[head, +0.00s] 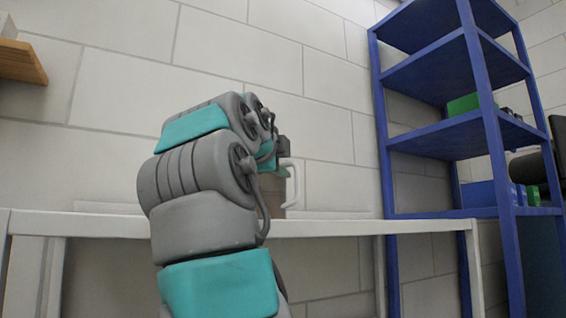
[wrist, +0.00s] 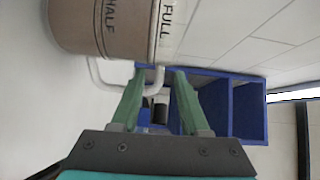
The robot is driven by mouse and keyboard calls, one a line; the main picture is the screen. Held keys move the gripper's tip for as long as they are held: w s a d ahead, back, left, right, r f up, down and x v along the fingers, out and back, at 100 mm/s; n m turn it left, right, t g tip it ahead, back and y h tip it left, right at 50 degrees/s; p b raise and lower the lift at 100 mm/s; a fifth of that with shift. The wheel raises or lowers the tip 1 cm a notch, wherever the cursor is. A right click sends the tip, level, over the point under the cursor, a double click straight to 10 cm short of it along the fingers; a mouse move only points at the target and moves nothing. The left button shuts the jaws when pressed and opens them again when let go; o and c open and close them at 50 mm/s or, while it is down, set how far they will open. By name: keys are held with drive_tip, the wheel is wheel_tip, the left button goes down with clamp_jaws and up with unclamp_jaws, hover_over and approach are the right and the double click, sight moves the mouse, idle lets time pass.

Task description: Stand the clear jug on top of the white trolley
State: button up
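The jug (wrist: 125,30) fills the upper left of the wrist view, a see-through brownish body with the words HALF and FULL and a white handle (wrist: 157,82). In the head view its body (head: 270,192) is mostly hidden behind my arm, and its white handle (head: 291,182) shows to the right. It appears to stand on a white-topped surface (head: 350,228); I cannot tell whether this is the trolley. My gripper (wrist: 160,70) is open, with part of the handle between its green fingers and space beside it. In the head view my gripper (head: 283,150) is at the handle's top.
A blue shelving unit (head: 480,140) with green and blue boxes stands on the right. A wooden shelf (head: 20,62) juts from the wall at the upper left. A pale block wall (head: 330,80) rises behind the white surface. The surface is clear to the right of the jug.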

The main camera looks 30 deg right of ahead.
drive_tip(key=shift+r, duration=0.1)
drive_tip(key=shift+s+a, duration=0.1)
drive_tip(key=shift+s, duration=0.05)
drive_tip(key=v, duration=1.1)
drive_tip(key=shift+s+a, duration=0.2)
drive_tip(key=shift+a, duration=0.1)
drive_tip(key=shift+r, duration=0.1)
